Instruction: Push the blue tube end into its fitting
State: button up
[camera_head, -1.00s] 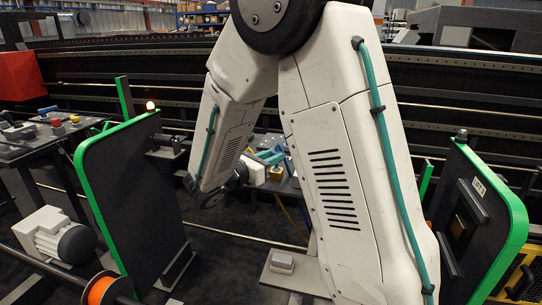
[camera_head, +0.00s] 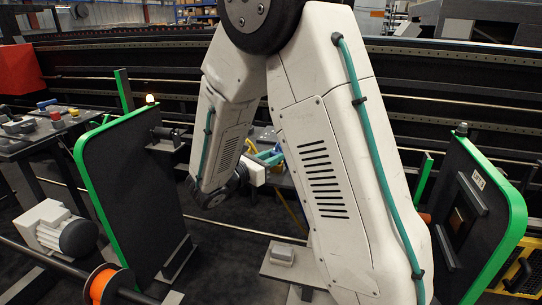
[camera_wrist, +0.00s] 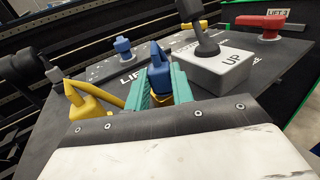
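My gripper (camera_wrist: 163,88) has teal fingers, seen in the wrist view closed around a blue tube end (camera_wrist: 157,58). The tube end points away over the dark panel. A yellow hose (camera_wrist: 108,97) runs from the left to the fingers. A small upright blue piece (camera_wrist: 122,46) stands on the panel, ahead and to the left of the held end, apart from it. It may be the fitting; I cannot tell for sure. In the head view, my teal fingers (camera_head: 268,157) show small beside my white arm, and the tube end cannot be made out there.
A grey box marked UP (camera_wrist: 218,68) with a dark lever stands close right of my fingers. A red handle (camera_wrist: 265,23) is further right. Green-edged upright boards (camera_head: 130,200) flank the arm.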

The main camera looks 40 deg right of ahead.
jog(key=o, duration=0.5)
jog(key=s+a, duration=0.1)
jog(key=a, duration=0.6)
jog(key=shift+a, duration=0.4)
jog(key=shift+s, duration=0.15)
jog(key=s+d+r+m+g+y, duration=0.25)
jog(key=s+m+y, duration=0.2)
jog(key=s, duration=0.35)
jog(key=s+d+r+m+g+y, duration=0.1)
jog(key=s+r+m+g+y, duration=0.15)
jog(key=s+m, duration=0.4)
jog(key=s+a+m+t+y, duration=0.3)
jog(key=s+a+m+y, duration=0.5)
jog(key=s+a+y, duration=0.2)
jog(key=shift+s+a+r+m+t+y, duration=0.2)
jog(key=shift+s+r+m+t+y, duration=0.15)
jog(key=shift+s, duration=0.25)
